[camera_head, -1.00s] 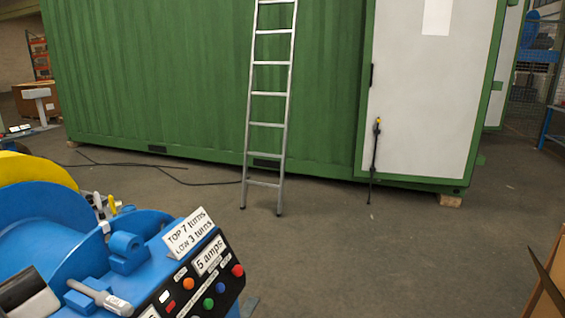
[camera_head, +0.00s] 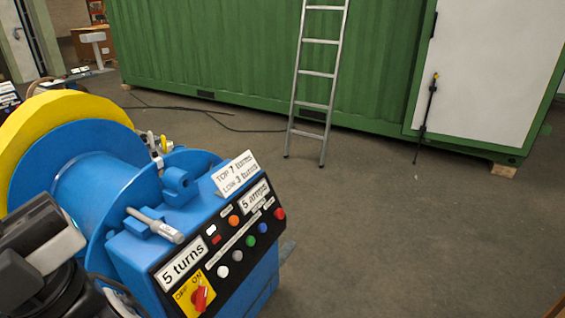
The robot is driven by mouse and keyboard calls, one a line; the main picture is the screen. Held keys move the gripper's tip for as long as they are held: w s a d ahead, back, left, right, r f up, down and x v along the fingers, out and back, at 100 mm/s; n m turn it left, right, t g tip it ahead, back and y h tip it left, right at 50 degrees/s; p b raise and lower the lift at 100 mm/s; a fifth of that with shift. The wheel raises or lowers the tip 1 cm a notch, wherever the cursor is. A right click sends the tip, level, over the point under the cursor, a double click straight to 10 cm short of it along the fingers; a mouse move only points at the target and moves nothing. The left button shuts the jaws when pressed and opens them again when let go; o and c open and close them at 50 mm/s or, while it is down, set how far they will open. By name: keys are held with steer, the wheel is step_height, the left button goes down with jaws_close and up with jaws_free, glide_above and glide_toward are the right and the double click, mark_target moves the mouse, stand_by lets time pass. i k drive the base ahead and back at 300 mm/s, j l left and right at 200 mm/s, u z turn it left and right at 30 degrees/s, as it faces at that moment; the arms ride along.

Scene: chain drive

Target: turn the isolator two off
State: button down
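A red rotary isolator switch (camera_head: 200,297) sits on a yellow plate marked ON and OFF, low on the front panel of a blue machine (camera_head: 130,245). Its knob appears to point up towards ON. I cannot tell whether this is isolator two. Dark and grey parts of my arm (camera_head: 45,270) show at the lower left, close to the blue machine. My gripper's fingertips cannot be made out.
A ladder (camera_head: 318,75) leans on a green container (camera_head: 250,60). A thin dark pole (camera_head: 428,115) stands by its white door. The floor (camera_head: 420,240) right of the machine is clear.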

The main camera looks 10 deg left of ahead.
mark_target(199, 298)
steer(key=u, duration=0.8)
